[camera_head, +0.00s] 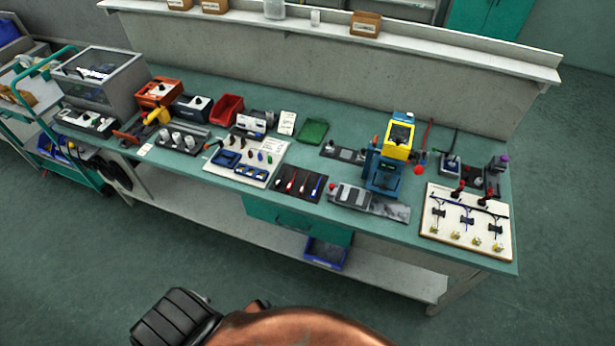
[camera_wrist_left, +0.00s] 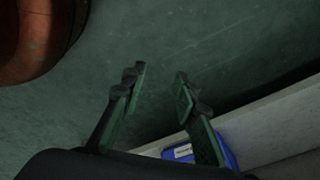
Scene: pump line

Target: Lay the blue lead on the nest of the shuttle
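The blue lead (camera_head: 317,186) lies at the right end of a dark tray (camera_head: 284,194) on the bench, beside red leads and a pale one. Right of the tray, a grey block (camera_head: 350,196) on a long metal plate (camera_head: 393,211) looks like the shuttle; its nest is too small to make out. My left gripper (camera_wrist_left: 160,82) shows in the left wrist view, fingers apart with nothing between them, over the floor by the bench's lower shelf. It is away from the lead. My right gripper is in neither view.
A blue and yellow press (camera_head: 385,172) stands behind the plate. A wiring board (camera_head: 428,234) lies at the bench's right end. A white board with blue fixtures (camera_head: 215,172) lies left of the tray. A blue bin (camera_head: 325,254) sits below. The floor in front is clear.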

